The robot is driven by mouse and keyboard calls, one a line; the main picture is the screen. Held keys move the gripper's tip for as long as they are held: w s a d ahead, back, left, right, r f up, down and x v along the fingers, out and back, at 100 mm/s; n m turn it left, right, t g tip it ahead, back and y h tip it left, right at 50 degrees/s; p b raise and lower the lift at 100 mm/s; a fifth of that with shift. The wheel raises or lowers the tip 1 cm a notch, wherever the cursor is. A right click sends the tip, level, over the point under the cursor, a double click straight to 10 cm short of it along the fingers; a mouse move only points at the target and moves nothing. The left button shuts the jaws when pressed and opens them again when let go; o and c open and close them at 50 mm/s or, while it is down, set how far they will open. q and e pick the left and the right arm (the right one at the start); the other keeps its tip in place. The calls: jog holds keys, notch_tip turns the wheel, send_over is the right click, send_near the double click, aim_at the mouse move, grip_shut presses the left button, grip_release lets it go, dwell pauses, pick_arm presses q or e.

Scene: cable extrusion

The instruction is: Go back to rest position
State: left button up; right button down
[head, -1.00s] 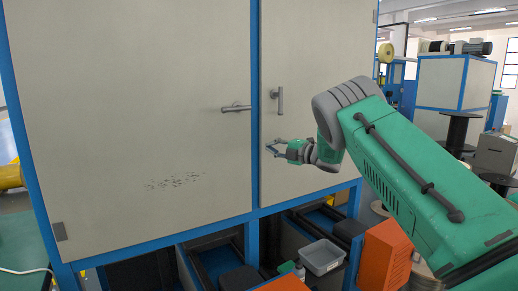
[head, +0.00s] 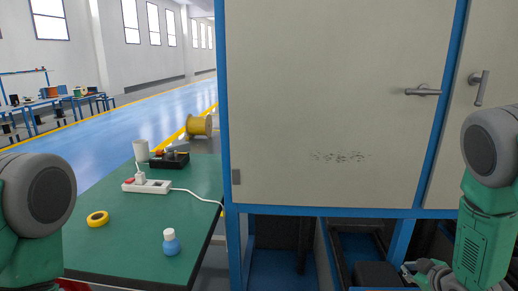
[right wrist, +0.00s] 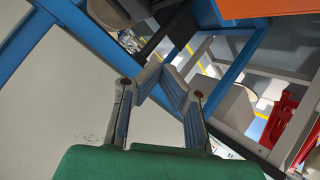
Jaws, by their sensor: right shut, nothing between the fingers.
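My right gripper (head: 408,271) is low at the bottom right of the head view, in front of the dark open lower part of the cabinet. In the right wrist view its two fingers (right wrist: 166,80) meet at the tips with nothing between them. My right arm (head: 487,225) hangs down at the right edge, the forearm bent below the cabinet doors. My left arm (head: 40,205) shows at the left edge of the head view. Its gripper is out of the picture.
A tall cabinet (head: 330,90) with blue frame and handles (head: 423,91) stands ahead. A green table (head: 130,240) at left holds yellow tape (head: 97,218), a blue bottle (head: 171,243) and a power strip (head: 147,186). Blue floor (head: 120,130) lies open behind.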

jog(key=s+a+f+m+g, duration=0.25)
jog(key=s+a+f, duration=0.25)
jog(key=s, duration=0.3)
jog(key=s+a+f+m+g, duration=0.1)
jog(key=s+a+f+g, duration=0.2)
jog(key=s+a+f, duration=0.35)
jog(key=s+a+m+g, duration=0.1)
jog(key=s+a+g, duration=0.1)
jog(key=s, duration=0.8)
jog(key=s+a+m+g, duration=0.1)
jog(key=s+a+g, duration=0.2)
jog(key=s, duration=0.8)
jog(key=shift+s+a+r+m, duration=0.15)
jog(key=shift+s+r+m, duration=0.15)
jog(key=shift+r+m, duration=0.05)
jog(key=shift+w, duration=0.2)
